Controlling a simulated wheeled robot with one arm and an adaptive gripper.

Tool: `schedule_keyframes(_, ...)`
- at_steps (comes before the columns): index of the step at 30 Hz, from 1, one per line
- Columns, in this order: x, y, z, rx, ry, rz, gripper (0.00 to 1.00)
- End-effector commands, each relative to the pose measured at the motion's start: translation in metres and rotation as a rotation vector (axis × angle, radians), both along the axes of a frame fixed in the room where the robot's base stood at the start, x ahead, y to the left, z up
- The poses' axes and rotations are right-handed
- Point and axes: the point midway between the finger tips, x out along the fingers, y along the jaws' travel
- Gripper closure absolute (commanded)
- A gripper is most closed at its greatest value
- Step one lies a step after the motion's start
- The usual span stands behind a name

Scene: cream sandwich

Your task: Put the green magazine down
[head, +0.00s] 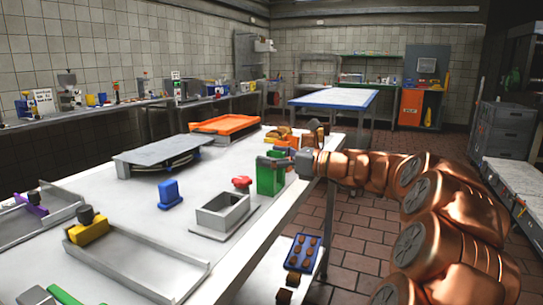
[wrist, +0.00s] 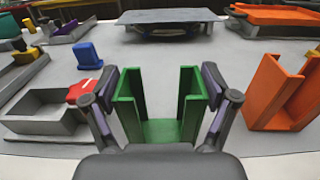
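The green magazine (wrist: 162,130) is an upright, open-fronted holder with two tall side walls. It sits between the two fingers of my gripper (wrist: 160,98) in the wrist view, with a finger pad against each outer side wall. In the head view the green magazine (head: 267,180) is upright at the right part of the white table (head: 150,215), and my gripper (head: 283,163) reaches it from the right. Its base is at or very near the tabletop; I cannot tell whether it touches.
A grey open box (head: 222,212) with a red piece (head: 242,181) is left of the magazine. An orange holder (wrist: 283,92) stands close on the right in the wrist view. A blue piece (head: 169,195) and a grey raised plate (head: 163,151) are farther left.

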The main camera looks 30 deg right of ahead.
Motion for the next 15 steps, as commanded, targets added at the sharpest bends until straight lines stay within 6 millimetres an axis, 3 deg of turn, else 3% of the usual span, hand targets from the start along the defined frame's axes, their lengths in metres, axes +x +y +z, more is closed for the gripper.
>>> schedule_keyframes(3,0.0,-0.0001,-0.0001,0.0,0.0,0.0,0.0)
schedule_keyframes(15,-0.0002,-0.0004,0.0015,-0.001,-0.001,-0.001,0.0)
